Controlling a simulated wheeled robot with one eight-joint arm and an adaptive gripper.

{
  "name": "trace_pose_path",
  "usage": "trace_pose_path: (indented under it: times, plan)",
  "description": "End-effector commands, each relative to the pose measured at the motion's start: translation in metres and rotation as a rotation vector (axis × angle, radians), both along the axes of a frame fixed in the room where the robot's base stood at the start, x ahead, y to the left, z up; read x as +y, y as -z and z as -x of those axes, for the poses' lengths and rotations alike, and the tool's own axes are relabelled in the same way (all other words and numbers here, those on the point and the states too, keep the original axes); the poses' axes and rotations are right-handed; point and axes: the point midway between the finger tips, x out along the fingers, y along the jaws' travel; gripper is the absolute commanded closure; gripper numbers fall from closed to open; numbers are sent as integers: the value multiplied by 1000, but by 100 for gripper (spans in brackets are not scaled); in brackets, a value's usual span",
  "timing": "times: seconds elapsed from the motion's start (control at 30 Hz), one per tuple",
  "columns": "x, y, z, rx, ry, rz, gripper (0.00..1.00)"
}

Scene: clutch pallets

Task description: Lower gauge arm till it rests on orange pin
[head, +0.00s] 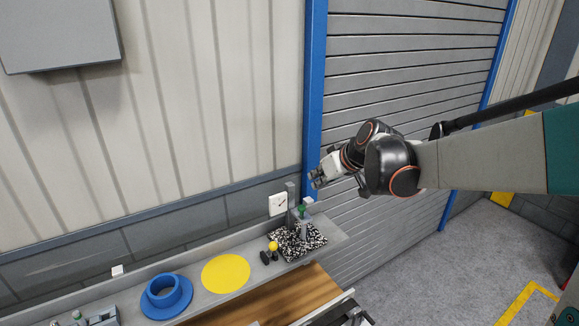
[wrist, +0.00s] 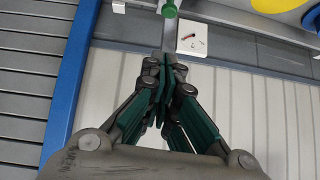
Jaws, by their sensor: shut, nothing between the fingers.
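A gauge stand (head: 291,204) with an upright grey post stands on a black-and-white speckled plate at the right end of the shelf. A green knob (head: 302,210) shows beside the post; a green knob also shows at the top of the wrist view (wrist: 169,10), on a grey bar (wrist: 168,28). I cannot tell for sure which part is the gauge arm, nor make out an orange pin. My gripper (head: 316,179) is above and right of the stand, apart from it in the head view. In the wrist view its fingers (wrist: 165,68) are together and empty.

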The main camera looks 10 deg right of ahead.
Motion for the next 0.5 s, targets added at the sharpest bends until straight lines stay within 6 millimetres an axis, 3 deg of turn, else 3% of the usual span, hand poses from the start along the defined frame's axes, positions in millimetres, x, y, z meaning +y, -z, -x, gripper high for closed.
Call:
trace_pose_path:
  times: [0.4, 0.5]
  plan:
    - [18, 46, -44, 0, 0, 0, 100]
    - [19, 60, -46, 0, 0, 0, 100]
